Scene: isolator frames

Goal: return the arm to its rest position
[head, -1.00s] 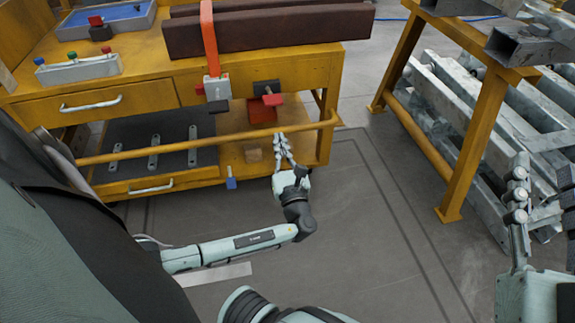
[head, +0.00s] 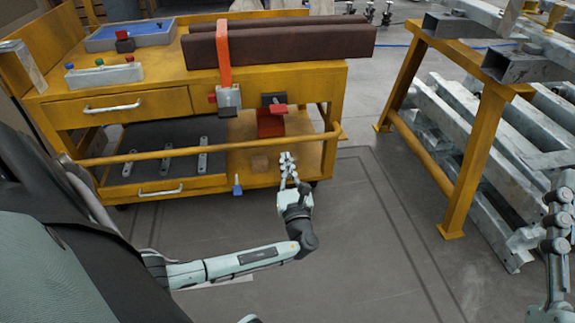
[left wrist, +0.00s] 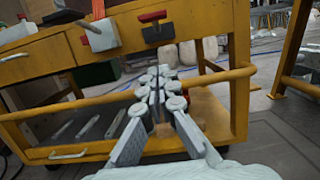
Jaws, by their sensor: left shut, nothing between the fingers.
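The yellow cart (head: 160,105) carries dark beams (head: 290,45), a blue tray (head: 130,35) and an orange strap (head: 223,55). A yellow stand (head: 465,150) with metal profiles is at the right. The grey floor (head: 370,240) between them is clear.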

